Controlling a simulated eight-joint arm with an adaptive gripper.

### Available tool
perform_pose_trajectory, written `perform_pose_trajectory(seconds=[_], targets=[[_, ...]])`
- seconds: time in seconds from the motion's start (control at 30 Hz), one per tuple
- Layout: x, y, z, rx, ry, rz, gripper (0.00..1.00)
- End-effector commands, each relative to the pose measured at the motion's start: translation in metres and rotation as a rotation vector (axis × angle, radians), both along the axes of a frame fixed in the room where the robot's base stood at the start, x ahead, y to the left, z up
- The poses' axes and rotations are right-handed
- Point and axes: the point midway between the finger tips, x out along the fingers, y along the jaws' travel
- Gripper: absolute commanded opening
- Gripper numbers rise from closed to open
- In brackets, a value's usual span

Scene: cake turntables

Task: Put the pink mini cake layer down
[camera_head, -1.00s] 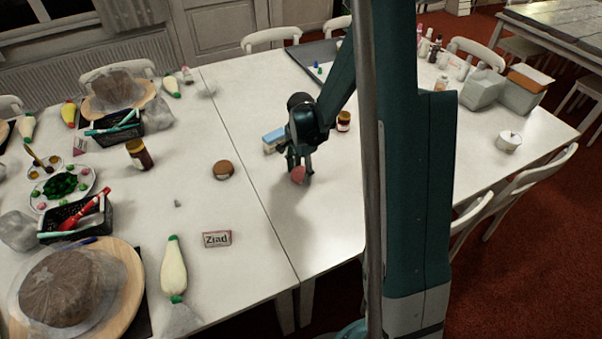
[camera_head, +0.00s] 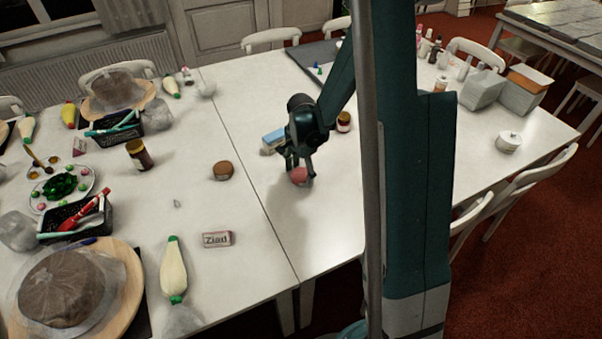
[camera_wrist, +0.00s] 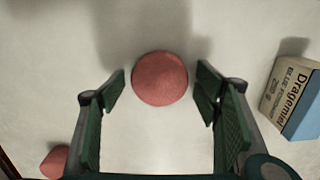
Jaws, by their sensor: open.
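The pink mini cake layer (camera_wrist: 160,78) is a round disc lying on the white table in the wrist view, between and a little beyond my two fingertips, with a gap on both sides. It also shows in the head view (camera_head: 299,176), just under my gripper (camera_head: 298,160). In the wrist view my gripper (camera_wrist: 160,88) is open, its green finger pads spread wide and touching nothing.
The table front of my gripper is clear.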

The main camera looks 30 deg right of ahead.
Motion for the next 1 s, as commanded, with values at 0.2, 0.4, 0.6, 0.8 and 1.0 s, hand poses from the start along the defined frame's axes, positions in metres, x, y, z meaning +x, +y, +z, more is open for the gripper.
perform_pose_trajectory(seconds=[0.2, 0.4, 0.6, 0.8, 1.0], targets=[[0.000, 0.000, 0.011, 0.000, 0.000, 0.000, 0.62], [0.000, 0.000, 0.033, 0.000, 0.000, 0.000, 0.62], [0.000, 0.000, 0.063, 0.000, 0.000, 0.000, 0.62], [0.000, 0.000, 0.092, 0.000, 0.000, 0.000, 0.62], [0.000, 0.000, 0.113, 0.000, 0.000, 0.000, 0.62]])
